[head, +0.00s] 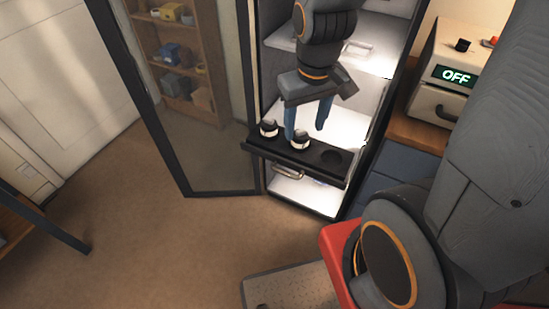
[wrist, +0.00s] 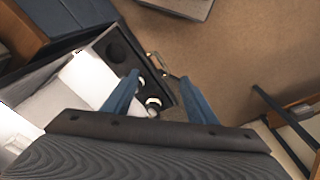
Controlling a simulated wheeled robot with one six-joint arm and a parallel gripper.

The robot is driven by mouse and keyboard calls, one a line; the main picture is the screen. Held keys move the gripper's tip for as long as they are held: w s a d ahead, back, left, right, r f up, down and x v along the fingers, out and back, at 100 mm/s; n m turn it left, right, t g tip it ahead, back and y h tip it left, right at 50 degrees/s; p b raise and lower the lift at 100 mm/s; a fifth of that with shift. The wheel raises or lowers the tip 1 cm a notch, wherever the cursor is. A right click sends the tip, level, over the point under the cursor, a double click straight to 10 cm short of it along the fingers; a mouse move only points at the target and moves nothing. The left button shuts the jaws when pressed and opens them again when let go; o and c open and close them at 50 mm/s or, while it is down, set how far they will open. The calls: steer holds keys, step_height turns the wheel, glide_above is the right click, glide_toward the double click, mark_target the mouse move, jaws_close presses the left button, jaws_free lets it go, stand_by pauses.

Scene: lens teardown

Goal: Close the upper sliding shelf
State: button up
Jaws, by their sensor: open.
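A tall lit cabinet (head: 388,95) stands with its glass door (head: 205,130) swung open. A black sliding shelf (head: 318,171) sticks out of its front, with a metal handle (head: 287,172) at its front edge. Two small black-and-white lens parts (head: 269,129) (head: 300,141) stand upright on it, beside an empty round recess (head: 331,157). My gripper (head: 307,122) is open, fingers down, above and around the shelf area; contact cannot be told. The wrist view shows the shelf (wrist: 117,72) and a lens part (wrist: 153,104) between the blue fingers (wrist: 160,98). Another handle (head: 358,48) shows higher inside the cabinet.
A device reading OFF (head: 455,75) sits on a wooden bench right of the cabinet. A bookshelf (head: 178,60) shows through or in the door glass. The open door bounds the left side. Brown floor (head: 150,240) in front is mostly clear.

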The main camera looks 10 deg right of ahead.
steer(key=w+a+f+n, duration=0.2)
steer(key=n, duration=0.2)
steer(key=w+a+f+n+b, duration=0.1)
steer(key=w+a+f+n, duration=0.2)
steer(key=n, duration=0.2)
steer(key=w+a+f+n+h, duration=0.1)
steer(key=w+a+f+n, duration=0.1)
steer(key=n, duration=0.3)
steer(key=shift+w+a+f, duration=0.15)
steer(key=shift+w+f, duration=0.5)
steer(key=shift+w, duration=0.1)
jaws_close()
steer(key=n, duration=1.2)
glide_toward(251, 149)
step_height(251, 149, down, 7)
steer(key=s, duration=0.2)
steer(key=shift+w+d+f+t+h, duration=0.2)
steer(key=shift+w+d+t+h, duration=0.1)
steer(key=shift+w+t, duration=0.1)
